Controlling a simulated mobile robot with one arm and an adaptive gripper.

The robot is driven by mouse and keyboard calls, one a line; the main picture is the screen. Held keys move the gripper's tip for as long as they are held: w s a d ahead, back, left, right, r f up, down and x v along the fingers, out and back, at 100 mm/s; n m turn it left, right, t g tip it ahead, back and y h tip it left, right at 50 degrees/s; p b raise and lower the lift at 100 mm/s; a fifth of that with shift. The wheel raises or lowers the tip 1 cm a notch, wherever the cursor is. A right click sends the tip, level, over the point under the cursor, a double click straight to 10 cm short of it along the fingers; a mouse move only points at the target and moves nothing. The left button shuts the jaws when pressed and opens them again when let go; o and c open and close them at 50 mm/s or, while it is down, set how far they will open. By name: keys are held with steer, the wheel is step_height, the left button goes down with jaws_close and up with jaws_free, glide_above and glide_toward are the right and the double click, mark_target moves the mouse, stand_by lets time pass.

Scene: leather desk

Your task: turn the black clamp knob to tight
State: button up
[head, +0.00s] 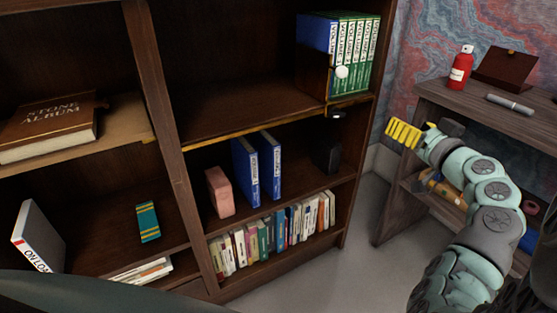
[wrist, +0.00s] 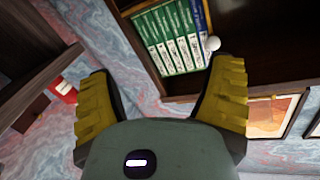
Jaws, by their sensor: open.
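A small black knob-like part (head: 338,113), which looks like the clamp knob, sits just under the front edge of the upper shelf at its right end. Its markings and turn position are too small to read. A white ball (head: 341,71) sits above it in front of the green volumes; the ball also shows in the wrist view (wrist: 213,44) near the right fingertip. I cannot pick out the black knob in the wrist view. My gripper (head: 402,133) is right of the bookcase, apart from the knob, with yellow fingers. It is open and empty in the wrist view (wrist: 163,70).
Green volumes (head: 357,55) stand at the upper shelf's right end. A wooden desk (head: 440,97) at right bears a red bottle (head: 461,66), a grey marker (head: 510,103) and a brown box (head: 505,68). Open floor (head: 365,215) lies between bookcase and desk.

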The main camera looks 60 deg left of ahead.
mark_target(340, 116)
steer(key=s+a+f+n+g+b, duration=0.2)
steer(key=s+f+n+g+b, duration=0.1)
steer(key=s+f+g, duration=0.15)
steer(key=shift+t+y, duration=0.25)
steer(key=shift+y, duration=0.15)
steer(key=a+b, duration=0.1)
steer(key=a, duration=0.4)
steer(key=a+b, duration=0.1)
steer(key=a, duration=0.4)
steer(key=w+a+b, duration=0.1)
steer(key=a, duration=0.5)
steer(key=shift+w+r, duration=0.1)
steer(key=shift+r, duration=0.3)
steer(key=shift+d, duration=0.1)
steer(key=shift+c, duration=0.3)
steer(key=shift+w, duration=0.1)
steer(key=c, duration=1.1)
steer(key=shift+c, duration=0.2)
